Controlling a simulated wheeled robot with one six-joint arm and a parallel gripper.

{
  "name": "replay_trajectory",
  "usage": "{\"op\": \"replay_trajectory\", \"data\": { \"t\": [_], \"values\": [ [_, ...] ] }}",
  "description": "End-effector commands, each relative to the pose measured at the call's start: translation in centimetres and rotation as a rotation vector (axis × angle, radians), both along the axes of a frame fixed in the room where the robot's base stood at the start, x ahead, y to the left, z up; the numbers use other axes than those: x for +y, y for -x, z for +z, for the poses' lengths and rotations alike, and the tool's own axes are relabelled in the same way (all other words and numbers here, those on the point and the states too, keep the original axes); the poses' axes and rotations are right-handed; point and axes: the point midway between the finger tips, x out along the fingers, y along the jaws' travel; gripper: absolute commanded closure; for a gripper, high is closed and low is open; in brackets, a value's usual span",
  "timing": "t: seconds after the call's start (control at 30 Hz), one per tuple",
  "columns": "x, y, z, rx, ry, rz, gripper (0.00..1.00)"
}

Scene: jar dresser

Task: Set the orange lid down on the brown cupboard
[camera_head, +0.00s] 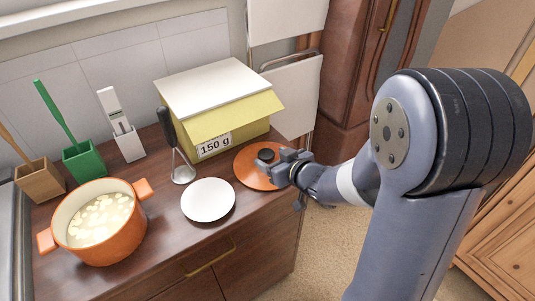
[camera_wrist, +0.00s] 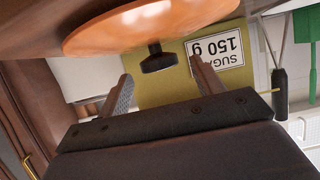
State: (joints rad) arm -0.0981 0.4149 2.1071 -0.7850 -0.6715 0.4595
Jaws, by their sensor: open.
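The orange lid (camera_head: 247,172) lies flat, knob up, on the right end of the brown cupboard (camera_head: 240,225). In the wrist view the picture is upside down, and the lid (camera_wrist: 125,28) fills the top with its black knob (camera_wrist: 156,60) pointing down. My gripper (camera_head: 276,163) is at the knob. In the wrist view its two fingers (camera_wrist: 160,68) are apart, one on each side of the knob, with gaps visible. Part of the lid is hidden behind my gripper in the head view.
A white plate (camera_head: 208,200) lies left of the lid. The yellow sugar box (camera_head: 225,112) stands behind it. A dark-handled utensil (camera_head: 168,128), orange pot (camera_head: 97,238), green holder (camera_head: 84,160) and wooden holder (camera_head: 40,180) stand further left. The cupboard's right edge is close.

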Motion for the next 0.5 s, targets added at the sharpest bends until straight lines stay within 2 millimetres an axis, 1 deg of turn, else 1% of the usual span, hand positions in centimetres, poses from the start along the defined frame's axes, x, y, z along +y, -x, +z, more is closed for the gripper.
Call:
{"op": "replay_trajectory", "data": {
  "t": [0.03,0.1,0.3,0.5],
  "values": [
    [-0.8,0.8,0.7,-0.001,0.0,-0.005,0.36],
    [-1.5,2.0,1.2,-0.001,0.0,-0.005,0.36],
    [-3.3,4.7,2.6,-0.002,0.001,-0.005,0.36],
    [-4.2,6.1,3.1,0.001,0.001,-0.001,0.36]
  ]
}}
